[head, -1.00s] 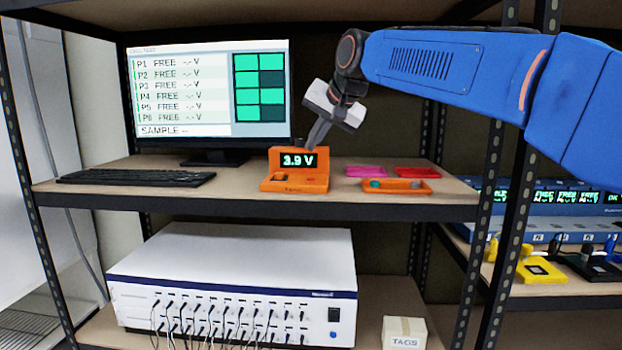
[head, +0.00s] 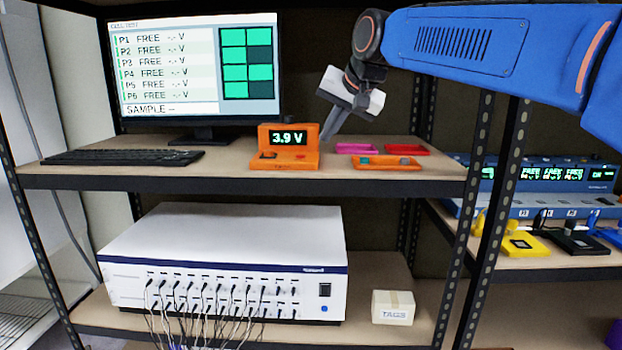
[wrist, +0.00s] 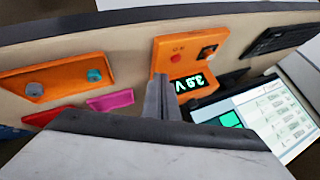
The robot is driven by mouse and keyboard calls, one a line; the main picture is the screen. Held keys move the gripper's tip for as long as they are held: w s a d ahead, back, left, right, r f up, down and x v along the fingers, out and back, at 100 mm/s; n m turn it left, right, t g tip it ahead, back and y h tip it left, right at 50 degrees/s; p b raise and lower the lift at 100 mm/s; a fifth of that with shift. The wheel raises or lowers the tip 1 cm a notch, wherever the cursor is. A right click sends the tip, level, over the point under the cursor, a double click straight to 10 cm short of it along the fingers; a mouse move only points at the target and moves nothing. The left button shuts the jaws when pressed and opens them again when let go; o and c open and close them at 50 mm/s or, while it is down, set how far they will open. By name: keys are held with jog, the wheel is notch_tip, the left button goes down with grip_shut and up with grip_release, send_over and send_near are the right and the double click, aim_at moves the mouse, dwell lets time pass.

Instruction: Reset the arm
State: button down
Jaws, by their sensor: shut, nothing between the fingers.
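My gripper (head: 328,134) hangs from my blue arm at the upper right of the head view, over the upper shelf. Its fingers are together and hold nothing. They point down and slightly left, just right of the orange meter (head: 284,150), which reads 3.9 V. I cannot tell whether the fingertips touch anything, but they appear to be in the air. In the wrist view the shut fingers (wrist: 163,98) show in the middle, with the meter (wrist: 188,50) beyond them.
The monitor (head: 165,112) and keyboard (head: 120,157) stand left on the upper shelf. An orange tray (head: 387,166) with small round items, a pink tray (head: 356,148) and a red tray (head: 408,149) lie right of the meter. A black rack post (head: 500,180) stands at the right.

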jog(key=s+d+f+g+h, duration=0.1)
jog(key=s+d+f, duration=0.7)
jog(key=s+f, duration=0.3)
jog(key=s+d+f+n+h, duration=0.1)
jog(key=s+d+f, duration=0.8)
jog(key=s+f, duration=0.3)
jog(key=s+d+f+n+g+h, duration=0.1)
jog(key=s+d+f+h, duration=0.1)
jog(key=s+d+f, duration=0.6)
jog(key=s+f, duration=0.3)
jog(key=s, duration=0.1)
jog(key=shift+d+f+g, duration=0.3)
jog(key=shift+d+f, duration=0.05)
jog(key=shift+f, duration=0.05)
